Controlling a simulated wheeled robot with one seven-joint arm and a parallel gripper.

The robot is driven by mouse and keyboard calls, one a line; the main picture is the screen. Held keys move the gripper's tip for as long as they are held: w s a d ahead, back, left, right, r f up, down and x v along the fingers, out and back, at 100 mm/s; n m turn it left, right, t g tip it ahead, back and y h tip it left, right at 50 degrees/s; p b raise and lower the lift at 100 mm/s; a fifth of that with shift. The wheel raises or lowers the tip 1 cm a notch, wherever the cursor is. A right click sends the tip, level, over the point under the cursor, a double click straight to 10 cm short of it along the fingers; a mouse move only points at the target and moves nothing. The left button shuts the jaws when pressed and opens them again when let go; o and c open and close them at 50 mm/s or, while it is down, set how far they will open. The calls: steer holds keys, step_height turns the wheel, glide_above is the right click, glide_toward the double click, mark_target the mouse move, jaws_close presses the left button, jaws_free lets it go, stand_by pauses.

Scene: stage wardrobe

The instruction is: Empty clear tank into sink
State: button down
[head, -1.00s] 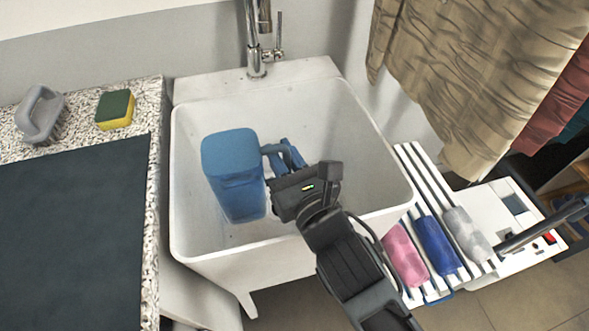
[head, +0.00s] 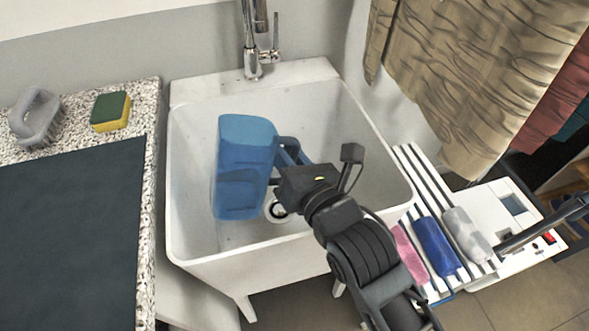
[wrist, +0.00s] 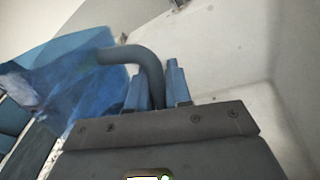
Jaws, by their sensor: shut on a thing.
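The tank (head: 245,170) is a blue, see-through container with a side handle, held inside the white sink (head: 185,225). It looks tilted, and I cannot tell whether any liquid is in it or running out. My gripper (head: 292,152) is to the right of the tank, with its blue fingers shut on the handle. In the wrist view the dark curved handle (wrist: 148,62) passes between the fingers (wrist: 158,90), and the tank body (wrist: 75,85) is on the left. The drain (head: 278,210) shows below the gripper.
A chrome faucet (head: 254,45) stands at the sink's back. Hanging clothes (head: 470,75) and a rack with rolled cloths (head: 437,245) are at right.

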mark_target(272, 181)
steer(key=shift+s+a+r+m+g+y+p, duration=0.1)
steer(key=shift+s+a+m+g+y+p, duration=0.1)
steer(key=shift+m+g+p, duration=0.6)
steer(key=shift+s+a+f+m+g+y+p, duration=0.1)
steer(key=shift+s+a+m+g+y+p, duration=0.15)
steer(key=shift+m+p, duration=1.05)
steer(key=shift+s+a+r+m+g+y+p, duration=0.15)
steer(key=shift+m+g+p, duration=0.45)
steer(key=shift+m, duration=0.8)
steer(key=shift+s+a+r+m+p, duration=0.15)
steer(key=shift+m+p, duration=0.15)
steer(key=shift+p, duration=0.25)
steer(key=shift+f+m+g+y, duration=0.3)
steer(key=shift+f+m, duration=0.1)
steer(key=shift+m, duration=0.1)
steer(key=shift+s, duration=0.15)
steer(key=shift+s+a+f, duration=0.15)
steer(key=shift+s+a, duration=0.15)
steer(key=shift+s, duration=0.35)
steer(key=shift+s+a+f+m, duration=0.1)
steer(key=shift+s+a+m, duration=0.05)
steer(key=shift+s+m, duration=0.15)
